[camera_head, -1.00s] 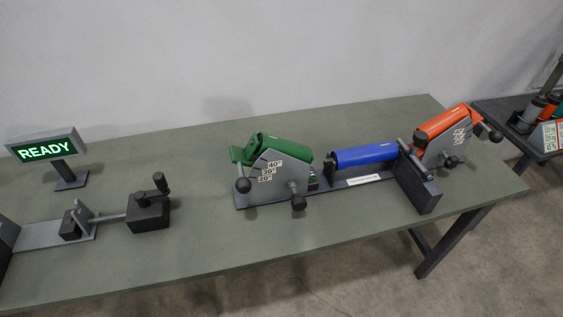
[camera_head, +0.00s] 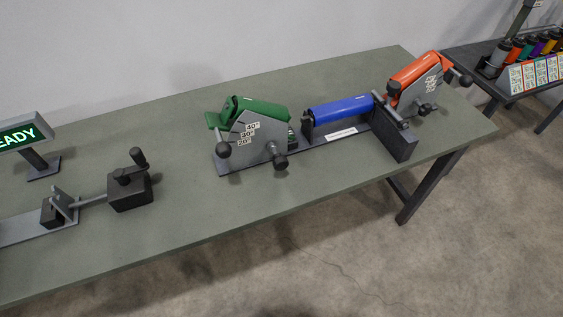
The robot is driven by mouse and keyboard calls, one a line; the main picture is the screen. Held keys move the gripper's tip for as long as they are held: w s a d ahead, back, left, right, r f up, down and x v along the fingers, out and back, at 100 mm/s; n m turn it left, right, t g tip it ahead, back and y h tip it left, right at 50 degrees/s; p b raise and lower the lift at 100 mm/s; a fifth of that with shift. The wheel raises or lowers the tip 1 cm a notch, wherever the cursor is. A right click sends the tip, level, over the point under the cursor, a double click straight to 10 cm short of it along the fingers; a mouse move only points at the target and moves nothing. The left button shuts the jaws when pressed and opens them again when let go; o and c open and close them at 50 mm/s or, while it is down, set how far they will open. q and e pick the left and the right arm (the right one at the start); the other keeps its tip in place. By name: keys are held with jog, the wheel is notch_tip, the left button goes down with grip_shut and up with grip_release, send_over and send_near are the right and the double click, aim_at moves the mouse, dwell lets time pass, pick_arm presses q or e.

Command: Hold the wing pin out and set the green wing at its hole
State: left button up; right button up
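The green wing (camera_head: 262,107) is a green roller on a grey side plate (camera_head: 250,138), on the left end of the pulley frame. The plate carries the labels 40°, 30° and 20°. A black knob (camera_head: 223,151) sits at the plate's left edge, and another black knob (camera_head: 280,162) sticks out at its lower right. I cannot tell for sure which knob is the wing pin, or which hole the wing is at. Neither of my grippers shows in the head view.
A blue roller (camera_head: 340,109) and an orange wing (camera_head: 416,72) share the frame on the green-grey table (camera_head: 330,190). A black block with a handle (camera_head: 130,188) and a READY sign (camera_head: 22,135) stand left. A second table with coloured rollers (camera_head: 515,50) stands back right.

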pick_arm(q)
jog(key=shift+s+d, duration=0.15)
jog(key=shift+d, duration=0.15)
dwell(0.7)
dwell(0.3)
